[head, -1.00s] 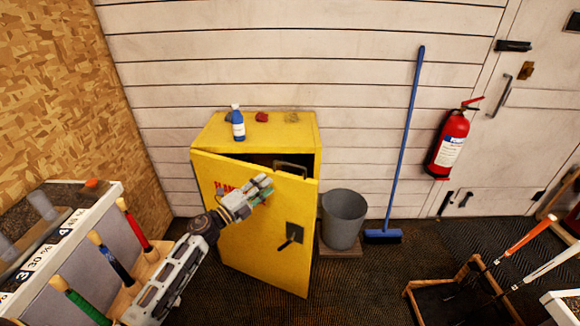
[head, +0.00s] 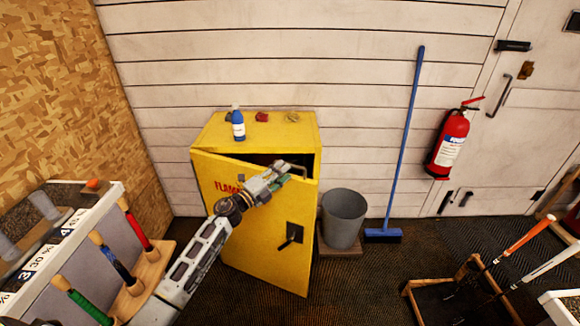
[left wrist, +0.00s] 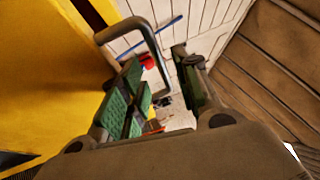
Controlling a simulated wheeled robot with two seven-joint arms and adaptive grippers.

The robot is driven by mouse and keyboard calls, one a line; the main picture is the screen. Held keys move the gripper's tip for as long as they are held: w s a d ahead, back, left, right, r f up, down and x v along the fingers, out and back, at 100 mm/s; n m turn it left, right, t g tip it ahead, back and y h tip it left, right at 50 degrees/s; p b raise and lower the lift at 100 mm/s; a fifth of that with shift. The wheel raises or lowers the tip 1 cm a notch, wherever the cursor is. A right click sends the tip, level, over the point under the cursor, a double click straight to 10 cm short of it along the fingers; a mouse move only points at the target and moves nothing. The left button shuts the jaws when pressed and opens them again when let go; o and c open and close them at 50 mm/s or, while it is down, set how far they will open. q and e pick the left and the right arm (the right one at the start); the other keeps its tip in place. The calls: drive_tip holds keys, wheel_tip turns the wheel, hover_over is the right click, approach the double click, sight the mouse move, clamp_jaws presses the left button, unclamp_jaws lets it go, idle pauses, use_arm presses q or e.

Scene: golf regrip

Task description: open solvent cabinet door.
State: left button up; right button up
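The yellow solvent cabinet (head: 258,133) stands against the wall. Its door (head: 262,250) is ajar, with a dark gap along the top edge. A black lever latch (head: 291,236) is on the door's front. My left gripper (head: 284,174) is at the door's upper edge, partly hiding the red lettering. In the left wrist view the left gripper (left wrist: 160,92) is open, its green-padded fingers apart. A grey bent bar (left wrist: 141,27) reaches down between or just beyond the fingers; contact cannot be told. The yellow door (left wrist: 50,85) fills the left side. My right gripper is not in view.
A blue-white bottle (head: 238,127) and a red lump (head: 262,117) sit on the cabinet. A grey bucket (head: 343,217) and blue broom (head: 383,236) stand right of it. A wooden rack (head: 150,274) with coloured grips is at lower left. Dark floor is clear in front.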

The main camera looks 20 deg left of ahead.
use_arm(q)
drive_tip(key=shift+x, duration=2.2)
drive_tip(key=shift+r, duration=0.1)
drive_tip(key=shift+c, duration=0.5)
clamp_jaws()
